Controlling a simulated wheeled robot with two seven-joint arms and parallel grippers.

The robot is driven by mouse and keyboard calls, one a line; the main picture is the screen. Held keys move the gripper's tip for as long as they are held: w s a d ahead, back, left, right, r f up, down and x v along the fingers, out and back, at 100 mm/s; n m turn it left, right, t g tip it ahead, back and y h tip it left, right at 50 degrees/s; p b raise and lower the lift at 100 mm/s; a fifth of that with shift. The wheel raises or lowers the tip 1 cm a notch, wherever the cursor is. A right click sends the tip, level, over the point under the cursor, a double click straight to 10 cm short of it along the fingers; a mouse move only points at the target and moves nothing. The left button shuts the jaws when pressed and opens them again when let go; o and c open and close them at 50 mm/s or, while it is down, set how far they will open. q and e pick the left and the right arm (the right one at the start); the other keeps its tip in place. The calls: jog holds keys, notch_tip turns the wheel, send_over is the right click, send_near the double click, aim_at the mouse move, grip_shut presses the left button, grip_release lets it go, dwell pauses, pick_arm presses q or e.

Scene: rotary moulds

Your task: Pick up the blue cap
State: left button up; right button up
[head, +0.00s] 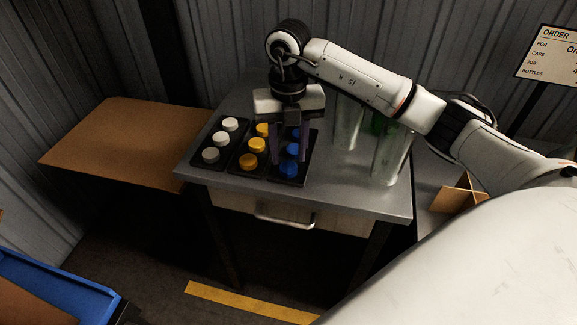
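Blue caps stand in a column in the right black tray (300,180) on the grey table. The front blue cap (288,168) is clear of the fingers; a middle blue cap (292,150) and a rear one behind it are partly covered. My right gripper (290,158) points down over this tray, its two dark fingers apart on either side of the blue column. It looks open, with a gap wider than a cap; contact with any cap cannot be made out. My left gripper is not in view.
Yellow caps (256,145) and white caps (222,139) stand in trays to the left. Clear bottles (391,155) stand at the right, near my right arm. The table front has a drawer handle (284,221). A brown board (115,142) lies left.

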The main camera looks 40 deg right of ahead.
aim_at(289, 168)
notch_tip(289, 168, down, 4)
jog(key=shift+s+r, duration=0.15)
jog(key=shift+r, duration=0.1)
jog(key=c, duration=0.6)
jog(key=shift+c, duration=0.2)
jog(key=shift+r, duration=0.1)
